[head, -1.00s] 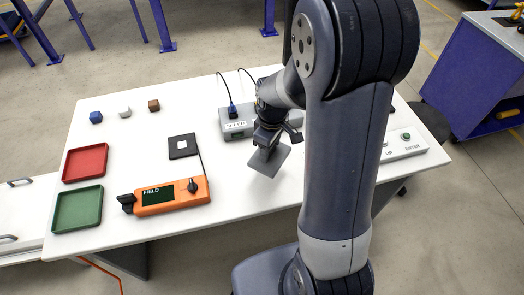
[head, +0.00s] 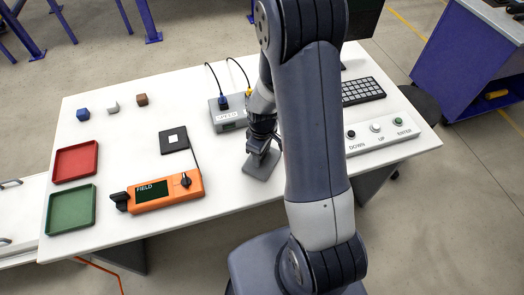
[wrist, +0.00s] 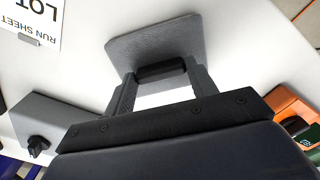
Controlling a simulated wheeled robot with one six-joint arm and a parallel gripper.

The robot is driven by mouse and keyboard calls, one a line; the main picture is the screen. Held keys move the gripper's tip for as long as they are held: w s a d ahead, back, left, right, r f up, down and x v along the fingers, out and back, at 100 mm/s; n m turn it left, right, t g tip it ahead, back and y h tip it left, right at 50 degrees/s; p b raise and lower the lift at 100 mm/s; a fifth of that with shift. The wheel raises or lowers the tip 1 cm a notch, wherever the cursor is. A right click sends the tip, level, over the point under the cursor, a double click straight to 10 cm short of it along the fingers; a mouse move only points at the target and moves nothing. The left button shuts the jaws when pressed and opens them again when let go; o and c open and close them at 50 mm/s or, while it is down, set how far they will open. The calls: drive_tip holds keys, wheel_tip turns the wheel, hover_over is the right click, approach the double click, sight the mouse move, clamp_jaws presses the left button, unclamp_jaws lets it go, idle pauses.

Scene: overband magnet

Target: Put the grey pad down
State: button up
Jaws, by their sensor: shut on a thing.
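The grey pad (head: 259,167) is a flat plate at the white table's front middle, to the right of the orange field meter (head: 166,193). It looks nearly level, at or just above the tabletop; I cannot tell whether it touches. My gripper (head: 262,147) is above it, shut on its dark handle. In the wrist view the gripper (wrist: 161,73) has one finger at each end of the black handle bar, with the pad (wrist: 150,36) beyond it. The pad's right part is partly hidden by my arm in the head view.
A grey box (head: 228,115) with two cables stands behind the pad. A dark square plate with a white patch (head: 174,138), a red tray (head: 75,162), a green tray (head: 71,209) and three small cubes lie left. A button panel (head: 378,134) is right. Bare tabletop surrounds the pad.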

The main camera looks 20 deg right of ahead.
drive_tip(key=shift+f, duration=0.2)
drive_tip(key=o, duration=0.9)
drive_tip(key=shift+r, duration=0.1)
wheel_tip(320, 180, up, 12)
drive_tip(key=shift+r, duration=0.15)
